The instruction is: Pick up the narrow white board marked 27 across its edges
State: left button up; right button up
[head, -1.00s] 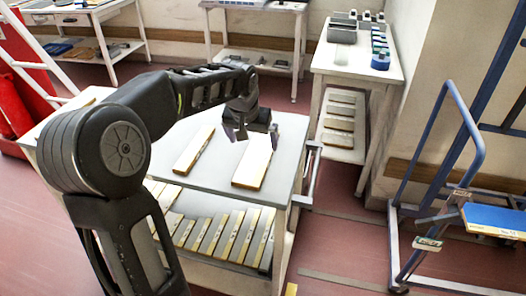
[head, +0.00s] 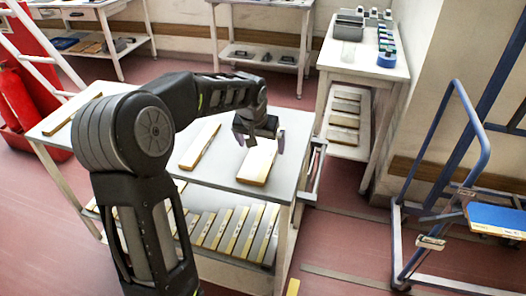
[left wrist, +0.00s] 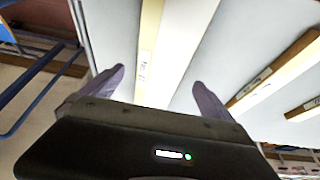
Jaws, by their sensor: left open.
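A white board with a pale yellow edge (head: 257,165) lies flat on the grey top of the cart (head: 222,182). My left gripper (head: 260,141) is open just above the far end of this board. In the left wrist view the board (left wrist: 178,45) runs between the spread fingers (left wrist: 158,80), apart from both. Small dark marks show on its edge, but I cannot read the number. A second board (head: 200,146) lies to its left, and a third (head: 72,114) lies at the cart's far left. My right gripper is out of view.
Several boards (head: 226,231) stand in a row on the cart's lower shelf. A white table (head: 333,60) with grey bins is behind on the right. A blue-railed trolley (head: 470,150) stands at right. Red floor (head: 335,240) is clear between.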

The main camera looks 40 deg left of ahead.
aim_at(263, 150)
pick_arm(q)
jog(key=x, duration=0.3)
jog(key=shift+f, duration=0.1)
dwell(0.4)
jog(key=c, duration=1.6)
jog(key=shift+w, duration=0.1)
notch_tip(263, 150, up, 10)
jog(key=shift+r, duration=0.1)
